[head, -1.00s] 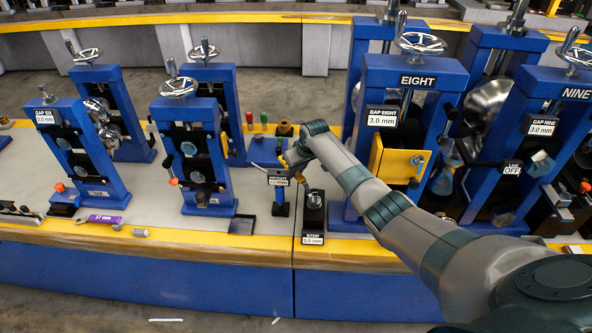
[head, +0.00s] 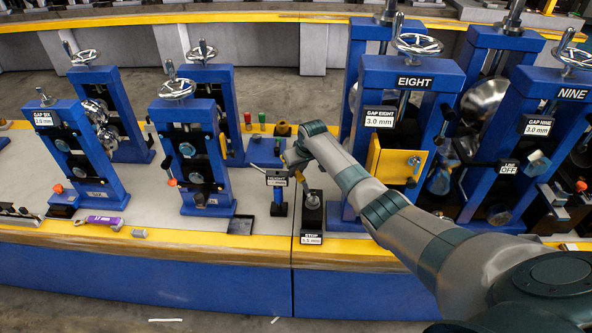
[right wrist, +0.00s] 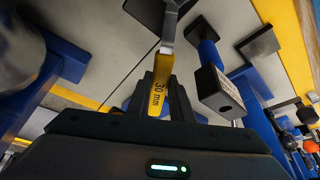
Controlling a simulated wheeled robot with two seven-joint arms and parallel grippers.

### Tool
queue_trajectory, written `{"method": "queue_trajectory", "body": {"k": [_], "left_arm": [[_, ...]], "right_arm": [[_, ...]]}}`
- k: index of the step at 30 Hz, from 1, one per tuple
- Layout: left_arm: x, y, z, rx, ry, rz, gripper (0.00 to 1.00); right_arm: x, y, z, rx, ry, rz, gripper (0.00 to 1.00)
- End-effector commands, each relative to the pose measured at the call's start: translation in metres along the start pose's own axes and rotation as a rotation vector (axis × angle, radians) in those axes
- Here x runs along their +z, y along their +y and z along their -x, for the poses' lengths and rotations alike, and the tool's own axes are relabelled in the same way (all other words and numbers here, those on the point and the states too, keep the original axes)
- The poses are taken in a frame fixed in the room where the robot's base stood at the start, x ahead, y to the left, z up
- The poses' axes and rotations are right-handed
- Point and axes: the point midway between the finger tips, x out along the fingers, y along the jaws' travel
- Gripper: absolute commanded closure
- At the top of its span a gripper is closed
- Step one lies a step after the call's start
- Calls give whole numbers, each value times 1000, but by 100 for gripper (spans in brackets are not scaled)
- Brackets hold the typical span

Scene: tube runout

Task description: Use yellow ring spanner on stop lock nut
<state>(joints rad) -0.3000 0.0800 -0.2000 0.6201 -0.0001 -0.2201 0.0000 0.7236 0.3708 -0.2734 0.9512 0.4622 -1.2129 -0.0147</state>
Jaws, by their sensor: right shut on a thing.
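My right gripper (head: 293,160) is shut on the yellow ring spanner (right wrist: 158,96), which is marked 30 mm in the right wrist view. The spanner's grey head end (right wrist: 167,30) points away from the gripper, toward a dark block at the top of that view. In the head view the spanner (head: 301,184) slants down to the stop lock nut (head: 312,199) on top of the black stop block (head: 311,222). The ring looks to be at the nut, but whether it sits around it I cannot tell. My left gripper is not in view.
A height gauge (head: 277,208) on a blue post stands close to the left of the stop block. Blue roll stands EIGHT (head: 415,80) and NINE rise on the right. A purple-handled spanner (head: 103,220) lies on the left of the bench. A dark tray (head: 241,225) lies near the front edge.

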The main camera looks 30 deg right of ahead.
Motion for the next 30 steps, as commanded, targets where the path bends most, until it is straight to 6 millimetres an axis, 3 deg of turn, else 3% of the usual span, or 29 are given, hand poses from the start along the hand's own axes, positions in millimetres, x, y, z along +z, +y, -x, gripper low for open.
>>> {"method": "queue_trajectory", "body": {"k": [30], "left_arm": [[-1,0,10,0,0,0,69]], "right_arm": [[-4,0,8,2,-27,1,100]]}}
